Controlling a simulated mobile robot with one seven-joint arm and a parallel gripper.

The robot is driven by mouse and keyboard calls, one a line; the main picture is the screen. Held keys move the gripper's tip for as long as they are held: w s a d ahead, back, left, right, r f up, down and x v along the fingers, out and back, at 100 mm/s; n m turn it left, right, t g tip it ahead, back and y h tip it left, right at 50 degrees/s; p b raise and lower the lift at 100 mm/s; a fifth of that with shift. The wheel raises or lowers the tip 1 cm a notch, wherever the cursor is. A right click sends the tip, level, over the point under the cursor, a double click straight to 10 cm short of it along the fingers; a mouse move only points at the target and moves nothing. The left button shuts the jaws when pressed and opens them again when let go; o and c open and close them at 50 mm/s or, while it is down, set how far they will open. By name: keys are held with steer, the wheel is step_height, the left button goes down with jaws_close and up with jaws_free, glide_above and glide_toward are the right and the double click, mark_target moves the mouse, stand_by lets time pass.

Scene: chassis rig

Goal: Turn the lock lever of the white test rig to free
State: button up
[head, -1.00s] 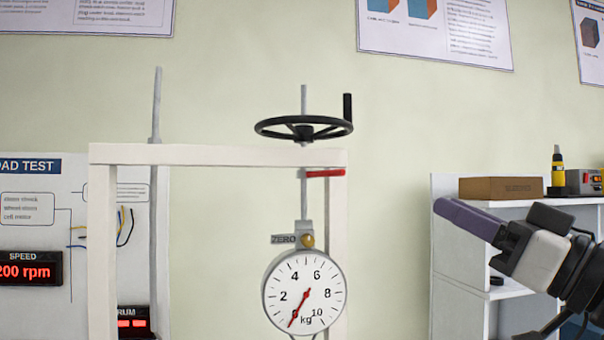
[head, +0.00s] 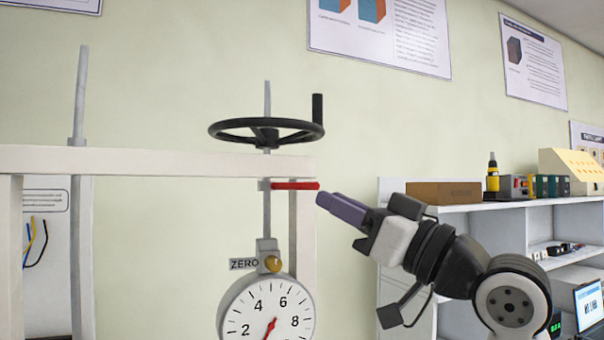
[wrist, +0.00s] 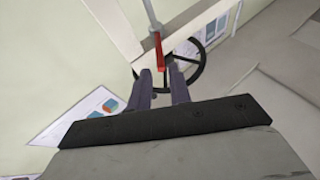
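The white test rig (head: 170,162) has a red lock lever (head: 296,185) under its top beam, on the rod below the black handwheel (head: 265,134). The lever points right in the head view. My gripper (head: 328,200) is just right of the lever's tip, with its purple fingers towards it. In the wrist view, the lever (wrist: 159,52) lies ahead of my gripper (wrist: 161,70), its near end close to the gap between the two fingertips. The fingers are apart with nothing between them. I cannot tell whether they touch the lever.
A round dial gauge (head: 262,318) with a brass knob (head: 273,263) hangs below the lever. A white shelf unit (head: 480,208) stands behind my arm at right, with a brown box (head: 444,193) on top. Posters hang on the wall.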

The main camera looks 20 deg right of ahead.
mark_target(303, 185)
steer(key=p+x, duration=0.2)
steer(key=x, duration=0.5)
jaws_close()
